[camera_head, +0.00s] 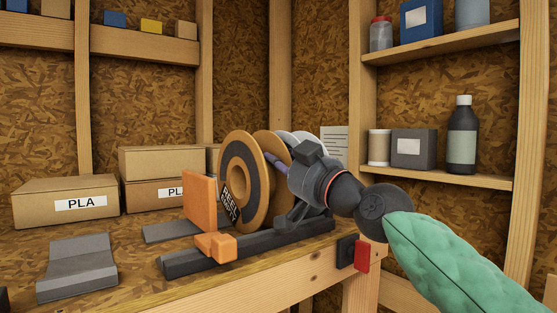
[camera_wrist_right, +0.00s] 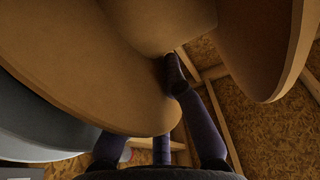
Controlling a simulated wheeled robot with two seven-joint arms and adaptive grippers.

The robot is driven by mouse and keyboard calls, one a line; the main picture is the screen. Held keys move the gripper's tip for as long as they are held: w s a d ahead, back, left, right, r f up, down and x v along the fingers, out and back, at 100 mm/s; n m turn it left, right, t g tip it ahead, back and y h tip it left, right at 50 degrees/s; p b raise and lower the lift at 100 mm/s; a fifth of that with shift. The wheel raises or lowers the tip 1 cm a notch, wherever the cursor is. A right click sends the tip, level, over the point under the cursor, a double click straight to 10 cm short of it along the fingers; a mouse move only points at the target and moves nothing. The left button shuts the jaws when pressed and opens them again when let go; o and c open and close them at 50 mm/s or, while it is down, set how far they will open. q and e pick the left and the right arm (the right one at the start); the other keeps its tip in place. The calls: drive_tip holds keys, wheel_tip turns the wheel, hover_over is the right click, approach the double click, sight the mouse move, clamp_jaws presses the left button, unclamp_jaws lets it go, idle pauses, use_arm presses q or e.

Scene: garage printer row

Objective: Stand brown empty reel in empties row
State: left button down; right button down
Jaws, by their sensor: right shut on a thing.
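The brown empty reel (camera_head: 262,205) stands upright over the dark rail (camera_head: 290,238), between an orange end stop (camera_head: 200,200) and pale grey reels (camera_head: 313,140). Whether its lower edge touches the rail is hard to tell. My right gripper (camera_head: 277,162) reaches in from the right and is shut on the brown reel. In the right wrist view, the two brown flanges (camera_wrist_right: 90,60) and the hub (camera_wrist_right: 165,25) are close, and one finger of the gripper (camera_wrist_right: 165,110) lies between the flanges. The other fingertip is hidden behind a flange. My left gripper is not seen.
Cardboard boxes marked PLA (camera_head: 40,208) stand at the back left. A grey stepped block (camera_head: 78,268) lies at the bench's front left. A black sign (camera_head: 229,204) leans by the end stop. A red switch (camera_head: 361,256) sits at the bench's right end. Shelves with containers (camera_head: 413,148) are at right.

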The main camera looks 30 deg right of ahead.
drive_tip(key=c, duration=1.2)
unclamp_jaws()
drive_tip(key=shift+c, duration=0.2)
drive_tip(key=o, duration=0.6)
drive_tip(key=shift+r, duration=0.1)
